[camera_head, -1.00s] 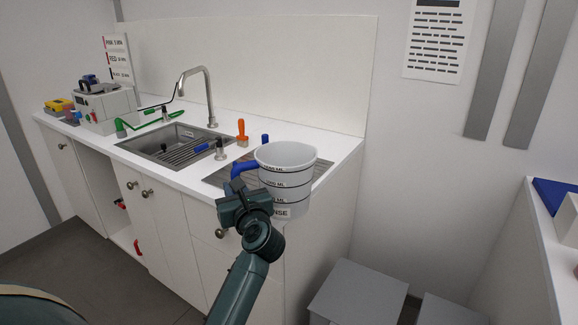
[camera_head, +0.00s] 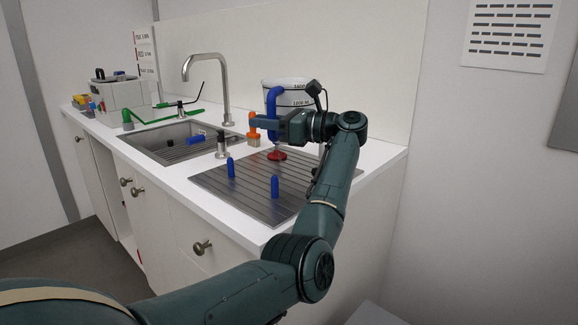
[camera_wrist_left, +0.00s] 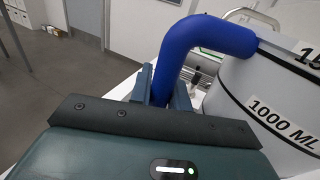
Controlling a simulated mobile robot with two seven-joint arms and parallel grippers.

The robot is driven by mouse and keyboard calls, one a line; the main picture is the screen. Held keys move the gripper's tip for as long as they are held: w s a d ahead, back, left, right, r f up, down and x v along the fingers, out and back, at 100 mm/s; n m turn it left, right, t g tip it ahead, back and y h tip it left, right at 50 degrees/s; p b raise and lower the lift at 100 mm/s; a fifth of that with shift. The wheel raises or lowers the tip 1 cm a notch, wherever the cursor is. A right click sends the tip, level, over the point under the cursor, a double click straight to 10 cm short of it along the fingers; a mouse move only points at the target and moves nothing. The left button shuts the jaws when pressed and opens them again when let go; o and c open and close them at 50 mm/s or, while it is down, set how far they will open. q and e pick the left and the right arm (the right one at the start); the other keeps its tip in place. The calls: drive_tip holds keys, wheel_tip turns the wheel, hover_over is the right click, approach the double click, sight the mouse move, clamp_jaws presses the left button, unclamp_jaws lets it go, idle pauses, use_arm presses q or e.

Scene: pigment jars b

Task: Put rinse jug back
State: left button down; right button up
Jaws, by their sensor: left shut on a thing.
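The rinse jug (camera_head: 292,97) is a white vessel with black marks and a blue handle (camera_head: 275,97). In the head view it is upright at the back of the counter, behind the draining board. My left gripper (camera_head: 262,123) is shut on the blue handle and hides the jug's lower part, so I cannot tell whether its base touches anything. In the left wrist view the jug (camera_wrist_left: 240,95) is on the right, with "1000 ML" on its wall. There the left gripper's fingers (camera_wrist_left: 164,92) close around the lower end of the handle. My right gripper is not in view.
The board's front is mostly clear.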

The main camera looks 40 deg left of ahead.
use_arm(q)
wheel_tip(320, 180, down, 8)
drive_tip(key=shift+f, duration=0.1)
idle(0.4)
drive_tip(key=shift+f, duration=0.1)
drive_tip(key=c, duration=1.7)
unclamp_jaws()
drive_tip(key=shift+f, duration=0.15)
drive_tip(key=shift+c, duration=0.2)
drive_tip(key=o, duration=0.4)
